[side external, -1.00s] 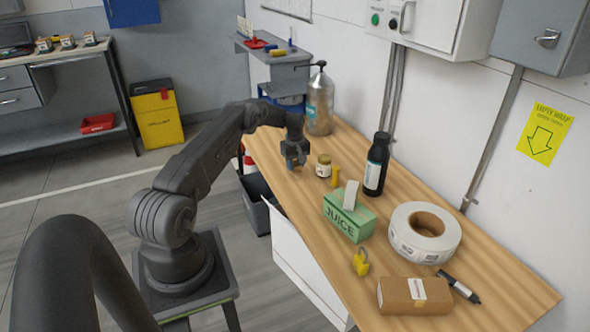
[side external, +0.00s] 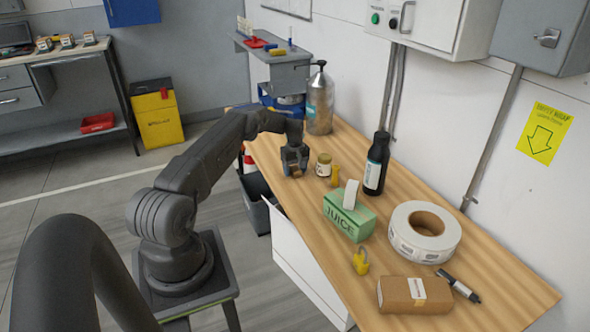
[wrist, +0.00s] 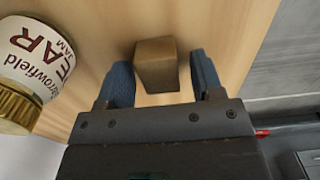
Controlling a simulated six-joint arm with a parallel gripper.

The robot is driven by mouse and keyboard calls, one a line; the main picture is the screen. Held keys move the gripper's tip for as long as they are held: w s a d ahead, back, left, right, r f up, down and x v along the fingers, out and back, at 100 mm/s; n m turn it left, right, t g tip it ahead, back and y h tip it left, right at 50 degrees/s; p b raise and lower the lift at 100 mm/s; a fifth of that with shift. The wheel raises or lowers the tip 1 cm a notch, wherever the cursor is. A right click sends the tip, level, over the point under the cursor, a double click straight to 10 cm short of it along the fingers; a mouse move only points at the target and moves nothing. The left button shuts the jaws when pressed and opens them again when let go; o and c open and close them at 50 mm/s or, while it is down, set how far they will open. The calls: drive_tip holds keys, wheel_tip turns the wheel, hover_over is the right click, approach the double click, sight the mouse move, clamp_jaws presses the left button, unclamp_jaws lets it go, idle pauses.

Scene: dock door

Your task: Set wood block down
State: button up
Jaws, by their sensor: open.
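The wood block (wrist: 157,66) is a small brown block between the two blue fingers of my gripper (wrist: 163,82) in the wrist view. A gap shows on each side of it, so the fingers stand apart from it. The block appears to rest on the wooden bench top (wrist: 120,22). In the side view my gripper (side external: 294,172) is low over the far left part of the bench, and the block is a small brown patch between the fingers, mostly hidden.
The bench's edge is near.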

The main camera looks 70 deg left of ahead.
sight(295, 168)
drive_tip(key=shift+r, duration=0.1)
wheel_tip(295, 168, up, 12)
drive_tip(key=w+d+r+m+t+y, duration=0.1)
drive_tip(key=w+d+r+m, duration=0.1)
drive_tip(key=d+r, duration=0.55)
drive_tip(key=w+d+r+m, duration=0.2)
drive_tip(key=d+r+m, duration=0.1)
drive_tip(key=d+r, duration=0.5)
drive_tip(key=s+d+r+m+t, duration=0.2)
drive_tip(key=s+d+r+m, duration=0.15)
drive_tip(key=d+r, duration=0.65)
drive_tip(key=s+d+r+m+t, duration=0.1)
drive_tip(key=s+d+r+m, duration=0.1)
drive_tip(key=s+d, duration=0.45)
drive_tip(key=s+d+r+m, duration=0.1)
drive_tip(key=s+d+m, duration=0.2)
drive_tip(key=s+d, duration=0.35)
drive_tip(key=s+d+f+m+t+h, duration=0.1)
drive_tip(key=s+d+f+m, duration=0.2)
drive_tip(key=s+d, duration=0.5)
drive_tip(key=s+m, duration=0.1)
drive_tip(key=s, duration=0.2)
drive_tip(key=shift+d+f+t, duration=0.15)
drive_tip(key=shift+d+t, duration=0.15)
drive_tip(key=shift+d, duration=0.05)
